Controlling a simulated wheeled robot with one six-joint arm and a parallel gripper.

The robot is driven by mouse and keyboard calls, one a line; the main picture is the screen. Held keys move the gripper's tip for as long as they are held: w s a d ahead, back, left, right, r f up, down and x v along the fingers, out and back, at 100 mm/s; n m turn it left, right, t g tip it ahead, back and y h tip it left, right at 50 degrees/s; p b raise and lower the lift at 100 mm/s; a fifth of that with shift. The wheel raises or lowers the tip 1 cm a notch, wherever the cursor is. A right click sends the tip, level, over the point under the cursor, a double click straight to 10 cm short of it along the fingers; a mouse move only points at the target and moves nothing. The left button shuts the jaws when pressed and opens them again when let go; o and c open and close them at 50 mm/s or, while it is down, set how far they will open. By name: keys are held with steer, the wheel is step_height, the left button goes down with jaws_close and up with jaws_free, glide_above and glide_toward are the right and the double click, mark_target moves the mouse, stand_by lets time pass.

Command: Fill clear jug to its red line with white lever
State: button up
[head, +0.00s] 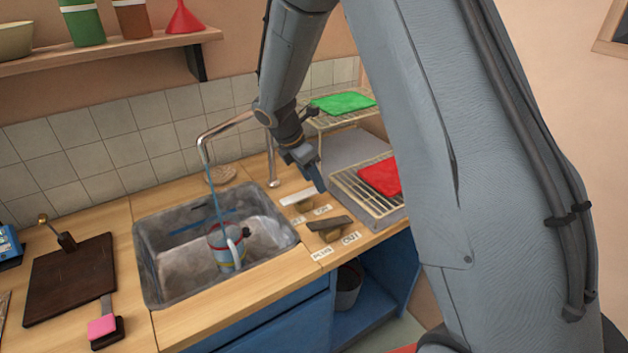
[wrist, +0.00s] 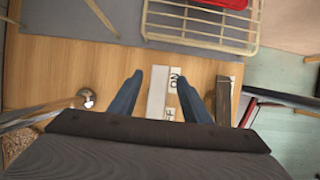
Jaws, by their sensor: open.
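A clear jug (head: 226,252) with a handle and a red line near its top stands in the grey sink (head: 158,285). A thin blue stream of water (head: 214,192) runs from the tap (head: 203,140) down into the jug's mouth. The water level inside is too small to tell. The white lever (head: 296,198) is on the counter right of the sink. My gripper (head: 318,187) is open just above and beside it. In the wrist view the white lever (wrist: 157,92) lies between my two open fingers (wrist: 160,82), apart from both.
A dark lever (head: 330,226) with labels beside it stands nearer the counter's front edge; it also shows right of my fingers in the wrist view (wrist: 223,100). A wire rack (head: 352,195) with a red cloth (head: 380,177) stands behind. A dark board (head: 70,280) lies left.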

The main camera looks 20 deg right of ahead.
steer(key=shift+x, duration=0.85)
steer(key=c, duration=1)
steer(key=shift+a+r+t+h+b, duration=0.1)
steer(key=shift+a+t+h+b, duration=0.3)
steer(key=shift+h+b, duration=0.5)
steer(key=shift+c, duration=0.2)
steer(key=shift+s+a+r+h+b, duration=0.25)
steer(key=shift+r+h+b, duration=0.1)
steer(key=shift+h+b, duration=0.45)
steer(key=o, duration=1)
steer(key=shift+o, duration=0.2)
steer(key=shift+r, duration=0.1)
